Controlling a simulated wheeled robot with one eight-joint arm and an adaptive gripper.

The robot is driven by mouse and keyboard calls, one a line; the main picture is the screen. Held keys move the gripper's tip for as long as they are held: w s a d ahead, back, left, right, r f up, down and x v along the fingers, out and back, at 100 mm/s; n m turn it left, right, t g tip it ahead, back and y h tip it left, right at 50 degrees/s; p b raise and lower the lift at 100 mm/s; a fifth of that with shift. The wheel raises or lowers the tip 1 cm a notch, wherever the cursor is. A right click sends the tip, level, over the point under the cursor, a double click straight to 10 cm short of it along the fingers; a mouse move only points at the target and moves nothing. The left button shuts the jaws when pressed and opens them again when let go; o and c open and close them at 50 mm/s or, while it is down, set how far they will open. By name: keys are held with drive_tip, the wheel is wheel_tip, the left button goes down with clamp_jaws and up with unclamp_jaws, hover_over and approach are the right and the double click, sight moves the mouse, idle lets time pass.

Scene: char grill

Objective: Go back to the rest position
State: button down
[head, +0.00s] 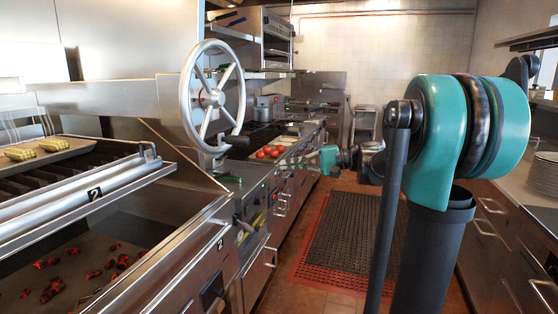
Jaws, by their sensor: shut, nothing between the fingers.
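My arm's teal joint stands large at the right of the head view. Its far part reaches left over the aisle to a small teal wrist. My gripper (296,160) is a small, thin grey shape left of that wrist, in front of the counter edge. It is shut and holds nothing that I can see. Its fingers are hard to make out against the steel behind them.
The char grill (75,198) at left has a tray with corn (38,151) on top and red coals (100,272) below. A spoked handwheel (212,97) rises beside it. Tomatoes (270,152) lie on the counter behind. A floor mat (345,235) covers the aisle. Plates (544,172) stand at right.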

drive_tip(key=s+d+f+h, duration=0.1)
drive_tip(key=s+f+h, duration=0.4)
drive_tip(key=f, duration=0.5)
drive_tip(key=s+d+f+h, duration=0.1)
drive_tip(key=s+f+h, duration=0.2)
drive_tip(key=s+f, duration=0.55)
drive_tip(key=s+d+f+n+t+h, duration=0.1)
drive_tip(key=s+d+f+h, duration=0.3)
drive_tip(key=d+f, duration=0.2)
drive_tip(key=s+d+f+n+t+h, duration=0.1)
drive_tip(key=s+d+f+h, duration=0.3)
drive_tip(key=d+f, duration=0.3)
wheel_tip(320, 180, down, 3)
drive_tip(key=shift+s+r+n, duration=0.15)
drive_tip(key=shift+s+n, duration=0.1)
drive_tip(key=shift+n, duration=0.05)
